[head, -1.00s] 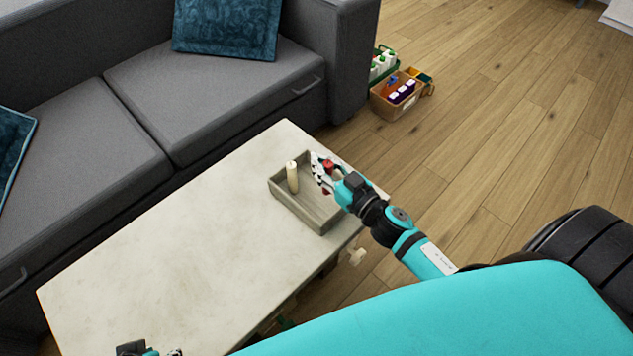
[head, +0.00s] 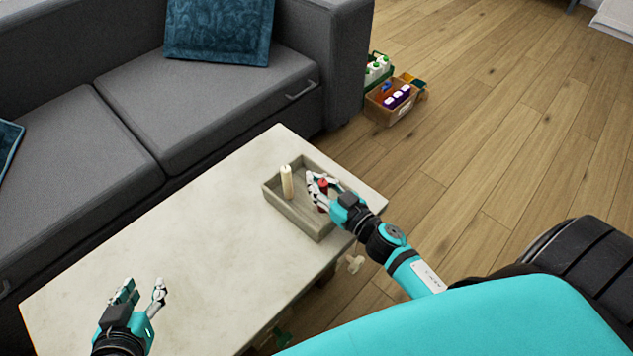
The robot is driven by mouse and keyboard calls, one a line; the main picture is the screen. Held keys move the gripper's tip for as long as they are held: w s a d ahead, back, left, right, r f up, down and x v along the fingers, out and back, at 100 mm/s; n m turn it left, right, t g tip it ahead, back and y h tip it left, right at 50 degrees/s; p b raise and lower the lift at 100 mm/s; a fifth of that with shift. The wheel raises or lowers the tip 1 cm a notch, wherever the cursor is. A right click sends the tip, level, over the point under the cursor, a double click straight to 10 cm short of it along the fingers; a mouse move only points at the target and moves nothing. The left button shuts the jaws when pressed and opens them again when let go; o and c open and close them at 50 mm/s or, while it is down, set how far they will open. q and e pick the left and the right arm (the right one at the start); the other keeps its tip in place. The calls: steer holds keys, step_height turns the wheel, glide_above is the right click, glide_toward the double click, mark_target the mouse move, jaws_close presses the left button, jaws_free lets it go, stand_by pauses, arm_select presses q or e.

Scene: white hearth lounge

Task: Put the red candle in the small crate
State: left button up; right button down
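The small crate (head: 290,214) is a grey wooden open box at the far right end of the pale table. A cream candle (head: 287,182) stands upright in its left part. The red candle (head: 323,184) is between the fingers of my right gripper (head: 322,189), upright and inside the crate's right part. The fingers hide much of it, and I cannot tell whether its base touches the crate floor. My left gripper (head: 143,292) is open and empty above the table's near left part.
The pale table (head: 190,225) is clear between my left gripper and the crate. A grey sofa (head: 200,100) stands along its far side. A cardboard box (head: 388,112) and a green crate (head: 375,72) with bottles sit on the wooden floor beyond.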

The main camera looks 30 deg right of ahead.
arm_select(q)
steer(key=shift+w+r, duration=0.1)
arm_select(e)
steer(key=shift+f, duration=0.1)
steer(key=c, duration=1.5)
jaws_free()
steer(key=shift+r, duration=0.2)
